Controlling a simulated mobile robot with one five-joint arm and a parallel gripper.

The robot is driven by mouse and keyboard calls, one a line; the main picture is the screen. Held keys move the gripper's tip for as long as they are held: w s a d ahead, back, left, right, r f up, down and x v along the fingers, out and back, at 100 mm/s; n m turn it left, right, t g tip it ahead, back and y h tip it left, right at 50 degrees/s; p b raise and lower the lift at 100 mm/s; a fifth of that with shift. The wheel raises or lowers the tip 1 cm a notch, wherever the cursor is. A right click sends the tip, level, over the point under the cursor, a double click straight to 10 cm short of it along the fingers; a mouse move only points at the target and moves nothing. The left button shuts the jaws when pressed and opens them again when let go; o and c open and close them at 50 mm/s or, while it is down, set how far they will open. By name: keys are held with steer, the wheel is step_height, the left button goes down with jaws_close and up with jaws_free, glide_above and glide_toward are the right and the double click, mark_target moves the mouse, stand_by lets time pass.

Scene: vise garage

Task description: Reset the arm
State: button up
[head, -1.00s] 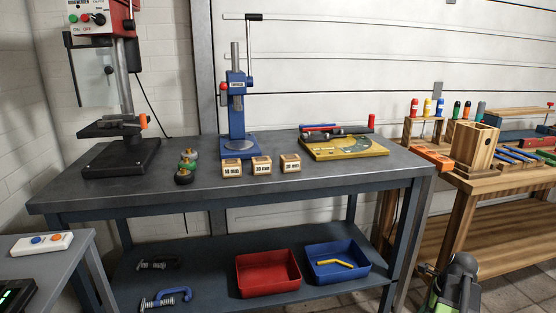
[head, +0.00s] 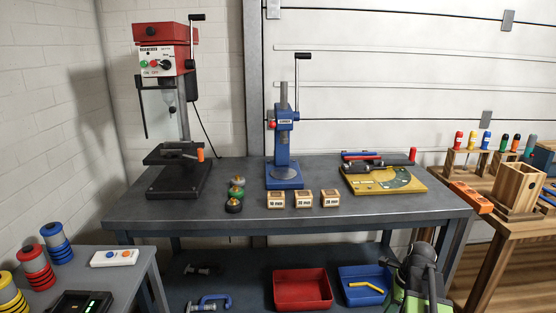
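My arm (head: 424,285), green and dark grey, rises at the bottom right of the head view, in front of the workbench's right end.
A dark workbench (head: 400,208) carries a drill press (head: 165,60), a blue arbor press (head: 282,150), wooden blocks (head: 303,199) and a yellow board (head: 385,184). Red (head: 302,300) and blue (head: 362,297) bins are below. A wooden bench (head: 505,228) stands right, a grey side table (head: 130,282) left.

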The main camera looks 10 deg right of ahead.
steer(key=a+r+n+h+p, duration=0.1)
steer(key=a+r+n+p, duration=0.8)
steer(key=a, duration=0.4)
steer(key=a+r+n+g+h+p, duration=0.1)
steer(key=a+r+n+p, duration=0.8)
steer(key=a+r+n, duration=0.3)
steer(key=a+n, duration=0.1)
steer(key=n, duration=0.1)
steer(key=shift+s+r+n, duration=0.2)
steer(key=shift+n, duration=0.1)
